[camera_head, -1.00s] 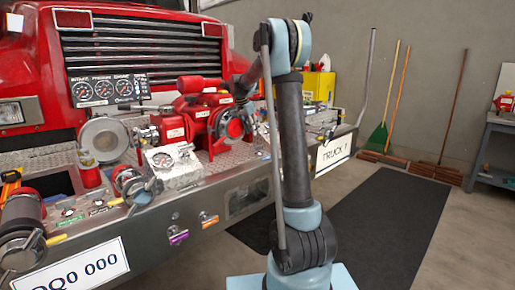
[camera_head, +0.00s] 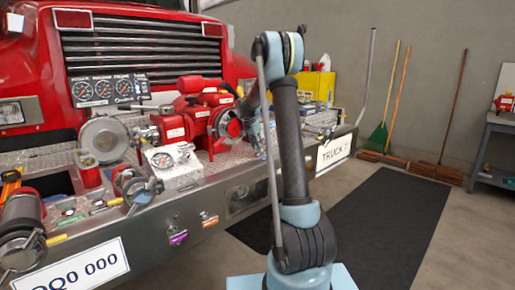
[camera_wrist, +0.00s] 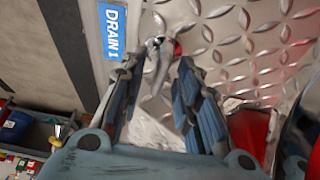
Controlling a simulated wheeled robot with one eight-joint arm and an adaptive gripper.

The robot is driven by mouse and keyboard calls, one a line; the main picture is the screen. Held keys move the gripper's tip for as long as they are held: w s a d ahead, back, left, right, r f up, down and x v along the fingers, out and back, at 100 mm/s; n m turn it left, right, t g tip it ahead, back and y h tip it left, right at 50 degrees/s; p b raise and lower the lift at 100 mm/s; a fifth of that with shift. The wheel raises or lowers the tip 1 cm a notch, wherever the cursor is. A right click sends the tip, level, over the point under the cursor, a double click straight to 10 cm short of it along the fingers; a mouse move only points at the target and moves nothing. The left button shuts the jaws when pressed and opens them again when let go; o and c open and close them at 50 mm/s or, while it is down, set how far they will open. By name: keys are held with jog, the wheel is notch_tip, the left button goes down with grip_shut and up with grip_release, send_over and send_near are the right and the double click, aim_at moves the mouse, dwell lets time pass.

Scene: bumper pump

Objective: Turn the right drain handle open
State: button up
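In the wrist view, my gripper (camera_wrist: 158,68) is open, with its two dark blue-padded fingers apart. A small silver handle (camera_wrist: 156,62) with a red part at its upper right shows between and just beyond the fingertips. Neither finger appears closed on it. A blue label reading DRAIN 1 (camera_wrist: 113,32) lies just left of it, beside the diamond plate. In the head view, my forearm reaches down behind my upper arm to the bumper, and the gripper is mostly hidden there. The handle cannot be made out in that view.
A red pump (camera_head: 200,125) stands on the bumper deck left of my arm. A TRUCK 1 plate (camera_head: 335,152) is on the right. The floor mat (camera_head: 385,230) is clear.

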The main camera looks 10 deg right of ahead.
grip_shut()
jog(key=shift+n, duration=0.3)
jog(key=n, duration=0.2)
jog(key=n+t+y, duration=0.1)
jog(key=n, duration=0.1)
jog(key=n+y, duration=0.1)
jog(key=n, duration=0.1)
jog(key=shift+s+d+t, duration=0.15)
jog(key=shift+d+t, duration=0.1)
jog(key=shift+t, duration=0.15)
jog(key=n+y, duration=0.1)
jog(key=n, duration=0.2)
jog(key=n+y, duration=0.1)
jog(key=n, duration=0.1)
jog(key=shift+d+n, duration=0.15)
jog(key=shift+n, duration=0.25)
jog(key=n+y, duration=0.1)
jog(key=n, duration=0.1)
jog(key=n+y, duration=0.1)
jog(key=n, duration=0.2)
jog(key=shift+d+g, duration=0.1)
jog(key=shift+g, duration=0.3)
jog(key=shift+n, duration=0.4)
